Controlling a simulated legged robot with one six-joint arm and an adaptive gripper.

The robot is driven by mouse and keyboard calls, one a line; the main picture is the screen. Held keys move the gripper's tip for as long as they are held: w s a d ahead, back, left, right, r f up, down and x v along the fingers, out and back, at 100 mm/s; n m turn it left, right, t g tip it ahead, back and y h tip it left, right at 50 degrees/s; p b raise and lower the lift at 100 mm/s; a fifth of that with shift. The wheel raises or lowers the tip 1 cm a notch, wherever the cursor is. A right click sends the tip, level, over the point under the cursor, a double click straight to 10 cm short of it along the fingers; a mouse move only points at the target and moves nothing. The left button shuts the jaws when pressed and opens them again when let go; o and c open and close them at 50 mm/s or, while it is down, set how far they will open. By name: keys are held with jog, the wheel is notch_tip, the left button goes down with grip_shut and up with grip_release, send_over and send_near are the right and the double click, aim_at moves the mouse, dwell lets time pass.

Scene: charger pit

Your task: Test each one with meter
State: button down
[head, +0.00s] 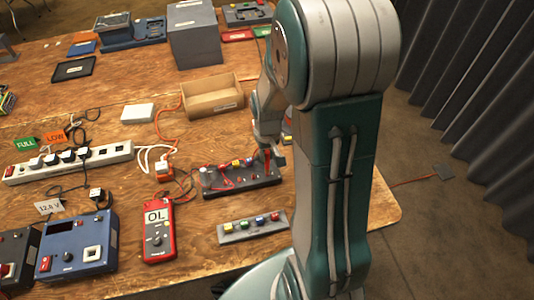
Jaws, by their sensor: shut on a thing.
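The red meter (158,232) lies on the table's front part, its display reading "OL". Red and dark leads run from its top towards a dark test block (240,180). Small coloured pieces, including a yellow one (237,163), sit along the back of this block. A grey strip (232,236) in front of it holds several small coloured pieces in a row. My gripper (268,154) is low over the right end of the test block. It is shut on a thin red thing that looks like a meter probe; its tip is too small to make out.
An open cardboard tray (213,109) stands behind the test block. A white power strip (70,162) with plugs and a blue power box (77,246) are at left. Loose cables cross the table. A grey box (195,40) stands at the back. My arm hides the table's right part.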

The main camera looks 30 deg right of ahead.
jog(key=shift+f, duration=0.85)
dwell(1.1)
jog(key=c, duration=0.5)
grip_release()
jog(key=shift+c, duration=0.2)
jog(key=o, duration=0.3)
jog(key=shift+o, duration=0.2)
jog(key=shift+r, duration=3.75)
